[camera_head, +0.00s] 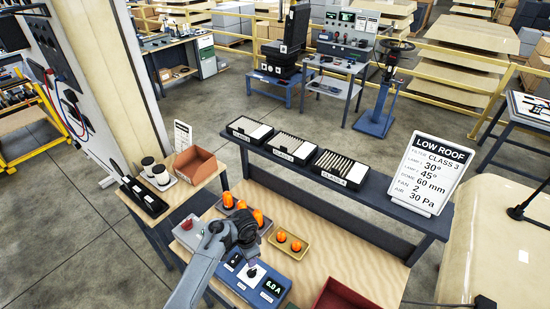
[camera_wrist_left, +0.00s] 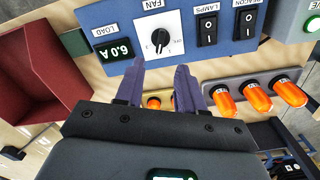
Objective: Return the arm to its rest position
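My left arm (camera_head: 203,270) reaches in from the bottom of the head view. Its gripper (camera_head: 246,248) hangs over the blue control panel (camera_head: 268,297) on the wooden bench. In the left wrist view the two purple fingers (camera_wrist_left: 160,80) are apart with nothing between them, so the gripper is open. Beyond the tips is the black FAN knob (camera_wrist_left: 161,38) on the panel; whether the fingers touch it I cannot tell. The LOAD display (camera_wrist_left: 118,49) reads 6.0 A. My right gripper is not in view.
Orange lamps (camera_head: 258,217) sit in trays beside the panel. A red bin (camera_head: 345,297) stands at the bench's front right. A dark shelf (camera_head: 375,201) holds black boxes and a LOW ROOF sign (camera_head: 430,174). A side table at left carries a brown bin (camera_head: 196,165) and cups.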

